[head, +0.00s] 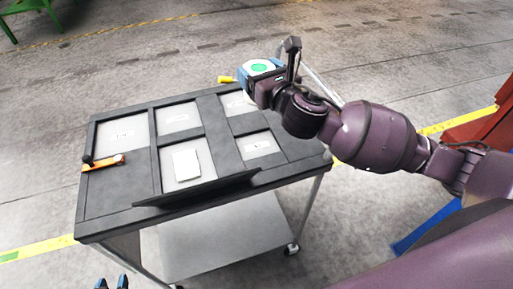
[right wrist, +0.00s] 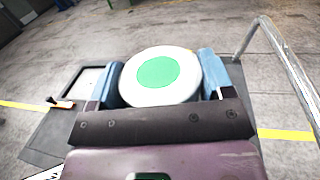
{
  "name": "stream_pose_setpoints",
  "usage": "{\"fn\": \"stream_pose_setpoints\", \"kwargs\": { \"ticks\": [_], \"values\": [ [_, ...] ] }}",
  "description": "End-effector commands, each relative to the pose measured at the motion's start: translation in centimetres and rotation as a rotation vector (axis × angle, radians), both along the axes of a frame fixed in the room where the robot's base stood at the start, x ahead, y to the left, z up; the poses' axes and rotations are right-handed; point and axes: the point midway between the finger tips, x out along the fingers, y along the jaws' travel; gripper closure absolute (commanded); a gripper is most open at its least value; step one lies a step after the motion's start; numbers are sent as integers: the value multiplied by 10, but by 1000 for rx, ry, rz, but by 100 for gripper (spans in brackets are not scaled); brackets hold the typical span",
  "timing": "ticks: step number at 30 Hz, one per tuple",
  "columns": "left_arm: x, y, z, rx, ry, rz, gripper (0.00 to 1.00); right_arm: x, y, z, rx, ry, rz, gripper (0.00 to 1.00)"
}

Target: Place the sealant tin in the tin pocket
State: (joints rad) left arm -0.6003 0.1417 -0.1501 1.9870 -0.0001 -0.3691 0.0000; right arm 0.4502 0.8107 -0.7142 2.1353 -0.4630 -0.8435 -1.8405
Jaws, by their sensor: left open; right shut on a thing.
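The sealant tin (head: 260,67), round and white with a green disc on its lid, is between the blue fingers of my right gripper (head: 262,76). In the right wrist view the tin (right wrist: 157,76) has a finger on each side of it, and my right gripper (right wrist: 163,82) is shut on it. The tin is over the back right of the cart's tray; the gap beneath it is hidden. The dark tray (head: 145,103) has several pale-floored pockets, with labels too small to read. My left gripper (head: 112,283) is open and empty at the bottom edge, in front of the cart.
A white block (head: 186,165) lies in the front middle pocket. An orange tool (head: 104,163) lies at the tray's left edge. A yellow-ended item (head: 227,79) shows at the back edge. A black raised strip (head: 197,190) runs along the front. A metal rail (right wrist: 290,70) stands right.

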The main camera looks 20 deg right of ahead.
Motion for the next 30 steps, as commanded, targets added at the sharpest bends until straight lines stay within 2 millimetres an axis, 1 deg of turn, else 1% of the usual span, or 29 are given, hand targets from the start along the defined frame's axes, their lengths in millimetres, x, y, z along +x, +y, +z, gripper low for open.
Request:
{"fn": "stream_pose_setpoints", "kwargs": {
  "ticks": [1,5,8,11,15,20,24,27,30],
  "values": [
    [1,0,-2,-1,-1,-1,57,4,0,4,-7,-3,4,58],
    [2,-1,-3,0,-4,-2,57,9,0,10,-11,3,10,58],
    [2,-1,-4,0,-5,-2,57,11,0,5,-10,8,10,58],
    [2,-1,-7,0,-4,-3,57,11,0,-11,-10,10,10,58],
    [0,-1,-16,0,1,-2,57,11,0,-43,-9,12,9,58],
    [-2,-1,-27,0,10,-1,57,11,0,-78,-9,12,9,58],
    [-7,0,-39,0,24,0,57,11,0,-108,-10,11,9,58],
    [-10,0,-48,0,35,1,57,11,0,-127,-9,10,8,58],
    [-13,1,-54,1,43,2,57,11,0,-139,-9,9,9,58]
  ]
}}
